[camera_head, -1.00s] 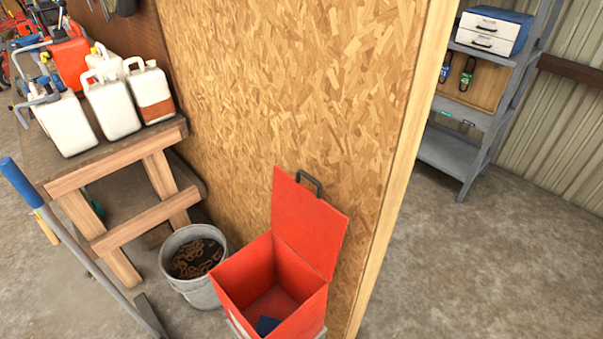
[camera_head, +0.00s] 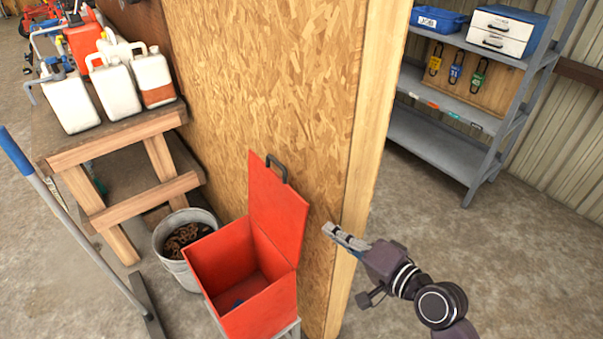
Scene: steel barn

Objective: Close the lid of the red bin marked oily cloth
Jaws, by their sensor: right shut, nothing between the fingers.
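The red bin (camera_head: 258,307) stands on a low grey stand against the end of the chipboard wall. Its red lid (camera_head: 277,211) is open and stands upright against the wall, with a dark handle (camera_head: 277,167) at its top edge. A small blue thing (camera_head: 237,303) lies inside the bin. No marking on the bin can be read from here. My right gripper (camera_head: 327,230) is shut and empty, just right of the lid in the picture, in front of the wall's wooden end post; whether it touches the lid cannot be told. My left gripper is out of view.
A grey metal bucket (camera_head: 177,268) with rusty contents stands left of the bin. A wooden bench (camera_head: 120,127) holds white jugs. A blue-handled broom (camera_head: 75,225) leans at left. A grey shelf (camera_head: 432,147) stands behind at right, with open floor before it.

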